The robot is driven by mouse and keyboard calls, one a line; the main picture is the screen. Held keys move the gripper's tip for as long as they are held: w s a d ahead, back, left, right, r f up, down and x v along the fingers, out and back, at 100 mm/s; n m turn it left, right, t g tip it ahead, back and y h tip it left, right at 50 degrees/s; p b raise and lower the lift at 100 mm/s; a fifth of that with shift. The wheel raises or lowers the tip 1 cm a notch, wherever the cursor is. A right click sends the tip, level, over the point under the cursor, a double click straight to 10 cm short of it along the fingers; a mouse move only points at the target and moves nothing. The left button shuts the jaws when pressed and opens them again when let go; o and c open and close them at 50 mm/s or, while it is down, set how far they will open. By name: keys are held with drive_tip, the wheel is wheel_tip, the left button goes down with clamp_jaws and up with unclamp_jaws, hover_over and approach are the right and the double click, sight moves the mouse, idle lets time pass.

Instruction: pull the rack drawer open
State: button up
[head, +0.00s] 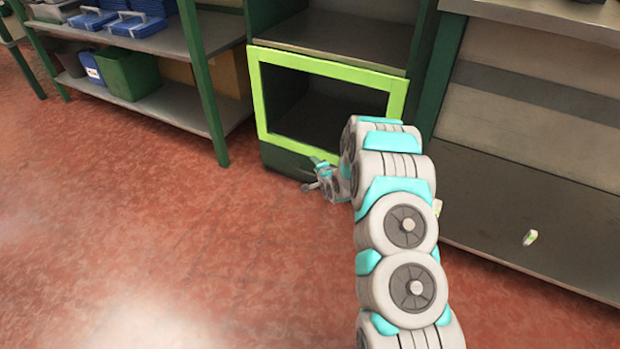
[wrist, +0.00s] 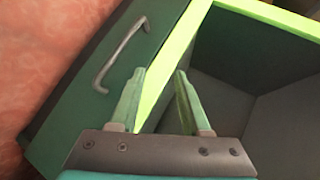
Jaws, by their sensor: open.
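The rack drawer (head: 278,158) has a dark green front at the bottom of the rack, just below a lime green frame (head: 257,95). In the wrist view the drawer front (wrist: 75,110) is at the left and carries a grey bar handle (wrist: 120,52). My gripper (head: 311,174) is low in front of the drawer's right part. In the wrist view my gripper (wrist: 160,71) is open and empty, its fingers pointing over the lime edge. The handle is left of both fingers, not between them. My arm hides the drawer's right end in the head view.
A shelf (head: 175,105) with a green bin (head: 128,73) and blue boxes (head: 136,25) stands at the left. A grey low shelf (head: 540,215) with a small item (head: 530,238) is at the right. The red floor (head: 180,240) in front is clear.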

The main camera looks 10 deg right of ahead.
sight(311, 175)
wheel_tip(311, 175, down, 10)
drive_tip(key=m+t+y+b, duration=0.1)
drive_tip(key=m+t+b, duration=0.1)
drive_tip(key=m+t, duration=0.15)
drive_tip(key=shift+x, duration=3.7)
drive_tip(key=shift+d+f, duration=0.15)
drive_tip(key=shift+c, duration=0.3)
clamp_jaws()
